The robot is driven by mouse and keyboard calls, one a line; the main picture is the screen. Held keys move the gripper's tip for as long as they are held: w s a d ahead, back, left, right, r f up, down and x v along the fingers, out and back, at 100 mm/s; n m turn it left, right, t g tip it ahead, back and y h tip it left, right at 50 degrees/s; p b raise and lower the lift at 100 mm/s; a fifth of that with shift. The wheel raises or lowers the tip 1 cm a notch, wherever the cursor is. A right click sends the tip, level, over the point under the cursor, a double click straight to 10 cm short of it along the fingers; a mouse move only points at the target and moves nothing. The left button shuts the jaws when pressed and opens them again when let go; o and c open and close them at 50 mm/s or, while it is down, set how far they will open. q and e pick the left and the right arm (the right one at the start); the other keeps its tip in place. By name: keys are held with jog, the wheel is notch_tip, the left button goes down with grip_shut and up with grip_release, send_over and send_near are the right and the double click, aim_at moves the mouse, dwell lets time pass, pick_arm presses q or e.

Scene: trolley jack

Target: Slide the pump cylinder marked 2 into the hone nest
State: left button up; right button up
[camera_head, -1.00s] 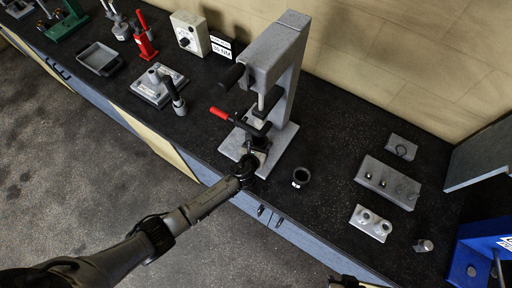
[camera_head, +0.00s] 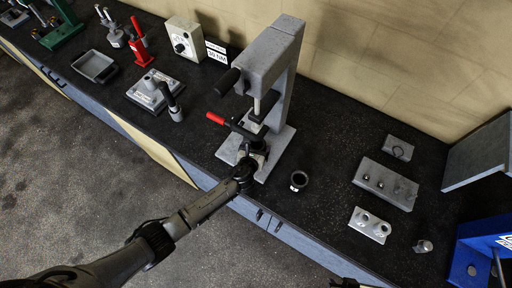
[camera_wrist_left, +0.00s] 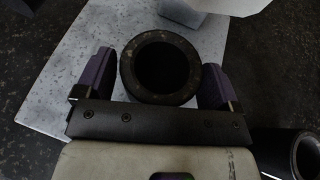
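The hone stand (camera_head: 270,60) is a tall grey column on a flat base plate (camera_head: 276,150), with a red-gripped lever. A dark ring-topped cylinder (camera_wrist_left: 161,68) is over this plate in the left wrist view; its number is not visible. My left gripper (camera_head: 254,154) is low at the plate's front, with purple fingers (camera_wrist_left: 158,80) on either side of the cylinder. A narrow gap shows at the left finger, so they look open around it. Another dark cylinder (camera_head: 299,180) with an unreadable white mark stands on the bench, right of the plate. My right gripper is not clearly seen.
A blue frame (camera_head: 484,250) stands at far right. A grey fixture (camera_head: 155,91) and tray (camera_head: 95,66) lie left.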

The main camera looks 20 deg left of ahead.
pick_arm(q)
jog(key=shift+o, duration=0.9)
jog(key=shift+f, duration=0.1)
jog(key=shift+s+f, duration=0.1)
jog(key=v, duration=1.3)
jog(key=shift+s+r+p, duration=0.2)
jog(key=shift+s+p, duration=0.1)
jog(key=shift+p, duration=0.05)
